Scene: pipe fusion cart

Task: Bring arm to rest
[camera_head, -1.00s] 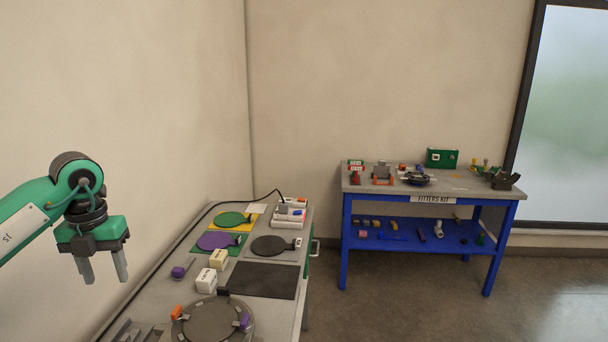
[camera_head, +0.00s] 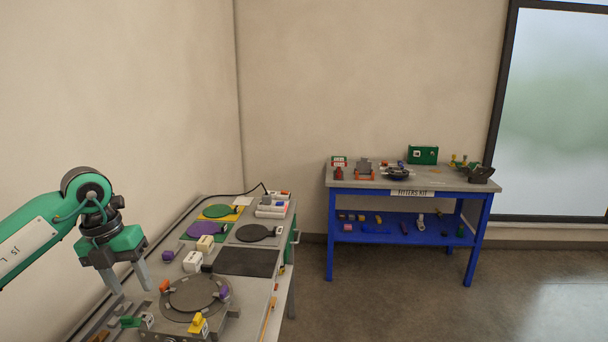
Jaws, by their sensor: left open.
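My left arm comes in from the left, green with a black wrist. My left gripper (camera_head: 128,285) is open, its two grey fingers pointing down with a gap between them. Nothing shows between the fingers. It hangs over the left edge of the grey cart (camera_head: 260,290), left of a round grey plate fixture (camera_head: 192,294) with orange, purple and yellow clips around it. I cannot tell exactly how high the fingers are above the cart. My right gripper is out of view.
On the cart lie a dark mat (camera_head: 243,262), a black paddle (camera_head: 254,233), a purple paddle (camera_head: 204,229), a green paddle (camera_head: 217,211) and white blocks (camera_head: 193,261). A blue table (camera_head: 330,190) with fittings stands at the back right. The floor between is open.

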